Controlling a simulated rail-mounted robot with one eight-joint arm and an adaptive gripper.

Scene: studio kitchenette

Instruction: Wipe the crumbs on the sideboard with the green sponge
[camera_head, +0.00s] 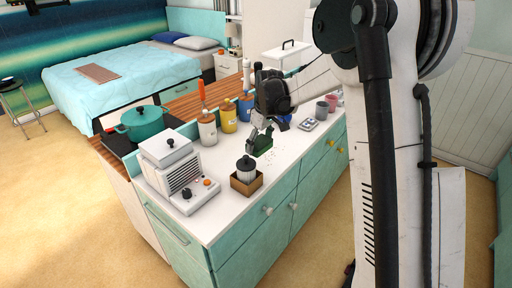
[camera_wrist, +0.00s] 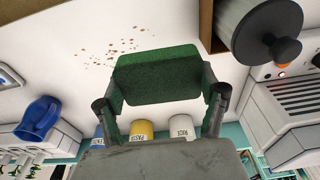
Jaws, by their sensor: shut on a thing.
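My gripper (camera_head: 262,133) is shut on the green sponge (camera_head: 263,148) and holds it over the white top of the sideboard (camera_head: 228,204). In the wrist view the green sponge (camera_wrist: 158,75) sits between the two fingers of my gripper (camera_wrist: 162,108). Brown crumbs (camera_wrist: 122,46) lie scattered on the white top just beside the sponge in that view. In the head view the crumbs (camera_head: 268,164) show as small specks near the sponge. I cannot tell whether the sponge touches the surface.
A brown box (camera_head: 246,186) with a dark-lidded jar stands close to the sponge. A white appliance (camera_head: 178,172) is left of it. Labelled canisters (camera_head: 228,121) line the back. Cups (camera_head: 322,110) stand at the far end.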

